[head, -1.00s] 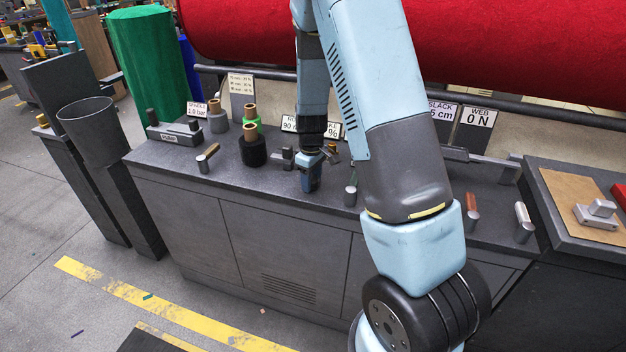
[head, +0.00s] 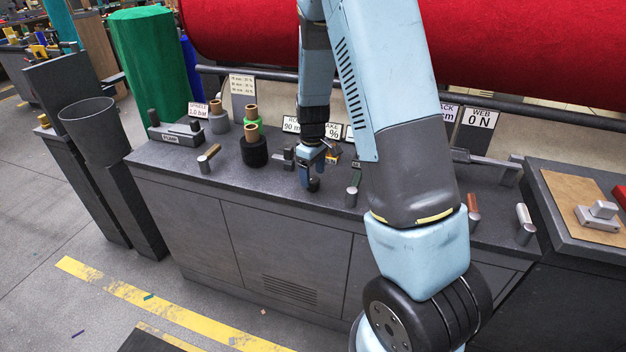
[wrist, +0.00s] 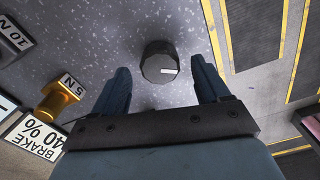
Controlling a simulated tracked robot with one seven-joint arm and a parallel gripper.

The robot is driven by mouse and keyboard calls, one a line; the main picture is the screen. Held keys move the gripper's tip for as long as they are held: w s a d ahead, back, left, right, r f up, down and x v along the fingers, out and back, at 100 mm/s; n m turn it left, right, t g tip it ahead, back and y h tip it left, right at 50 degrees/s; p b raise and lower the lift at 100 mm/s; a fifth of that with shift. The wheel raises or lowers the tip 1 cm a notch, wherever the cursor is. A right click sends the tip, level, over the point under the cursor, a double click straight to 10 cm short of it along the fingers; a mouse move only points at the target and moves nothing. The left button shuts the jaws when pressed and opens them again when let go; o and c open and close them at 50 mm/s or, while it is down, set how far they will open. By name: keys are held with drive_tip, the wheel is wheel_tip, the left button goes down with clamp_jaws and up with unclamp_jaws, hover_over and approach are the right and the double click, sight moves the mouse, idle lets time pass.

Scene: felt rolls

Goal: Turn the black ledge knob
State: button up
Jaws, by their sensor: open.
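My gripper (wrist: 161,78) is open, with one blue finger to the left of the knob and one to the right. The knob lies between the fingertips in the picture, with a gap on each side; nothing is held. In the head view my gripper (head: 310,184) points down over the ledge (head: 235,186).
A brass weight marked 5 N (wrist: 57,102) and a brake 40% sign (wrist: 38,136) stand left of my gripper in the wrist view. Handled posts stand along the ledge, one (head: 353,190) just right of my gripper. A black roll (head: 254,154) stands to its left.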

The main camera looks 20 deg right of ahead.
sight(313, 179)
wheel_tip(313, 179, up, 11)
drive_tip(key=shift+f, duration=0.15)
idle(0.5)
drive_tip(key=s+r+m+t, duration=0.3)
drive_tip(key=s+r+m, duration=0.1)
drive_tip(key=s+r, duration=1.1)
drive_tip(key=s+r+m+t, duration=0.1)
drive_tip(key=s+r+m, duration=0.1)
drive_tip(key=s, duration=0.4)
drive_tip(key=s+r+m+t, duration=0.1)
drive_tip(key=s+r, duration=0.2)
drive_tip(key=s, duration=0.4)
drive_tip(key=shift+s+d+r+m+t, duration=0.15)
drive_tip(key=shift+d+r+m+t, duration=0.15)
drive_tip(key=shift+m, duration=0.1)
idle(3.7)
